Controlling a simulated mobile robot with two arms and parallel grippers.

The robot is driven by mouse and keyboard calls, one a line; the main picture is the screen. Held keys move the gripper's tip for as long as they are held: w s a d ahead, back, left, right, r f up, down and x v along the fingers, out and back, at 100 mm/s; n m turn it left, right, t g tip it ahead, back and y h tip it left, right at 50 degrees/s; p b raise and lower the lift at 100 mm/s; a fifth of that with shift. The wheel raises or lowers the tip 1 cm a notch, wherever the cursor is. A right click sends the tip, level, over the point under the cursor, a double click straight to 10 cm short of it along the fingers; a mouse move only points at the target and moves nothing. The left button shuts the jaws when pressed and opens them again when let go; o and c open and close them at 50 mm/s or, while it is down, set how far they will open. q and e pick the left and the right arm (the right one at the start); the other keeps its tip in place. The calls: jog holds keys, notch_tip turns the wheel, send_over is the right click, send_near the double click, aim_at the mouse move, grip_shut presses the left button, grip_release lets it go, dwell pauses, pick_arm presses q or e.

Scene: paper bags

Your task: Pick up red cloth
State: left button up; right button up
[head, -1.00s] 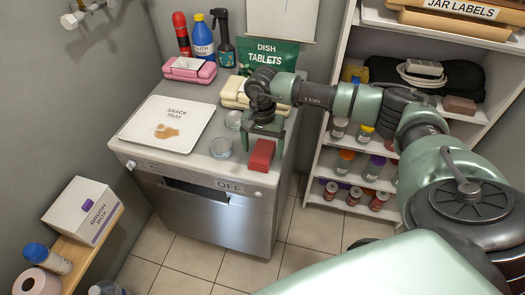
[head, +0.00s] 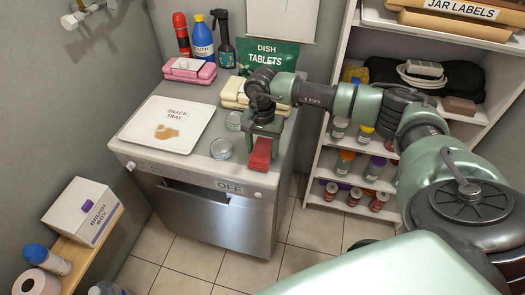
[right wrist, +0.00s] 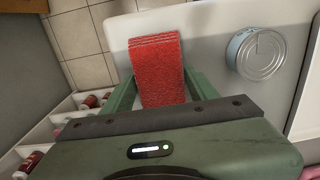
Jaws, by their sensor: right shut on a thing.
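The red cloth (head: 260,154) is a folded, textured piece at the front right corner of the dishwasher top (head: 190,168). My right gripper (head: 264,136) points down over it, with its fingers on the two sides of the cloth. In the right wrist view the cloth (right wrist: 158,68) lies between the green fingers (right wrist: 160,92), which are shut on it. The cloth still appears to rest on the top; I cannot tell any lift. My left gripper is not in view.
A snack tray (head: 160,108) with a brown stain lies left of the cloth. Bottles, pink and cream containers and a tablets bag (head: 268,57) are behind. A shelf (head: 340,180) with jars stands at right.

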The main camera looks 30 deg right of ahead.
aim_at(262, 150)
notch_tip(262, 150, up, 19)
jog(key=b, duration=0.3)
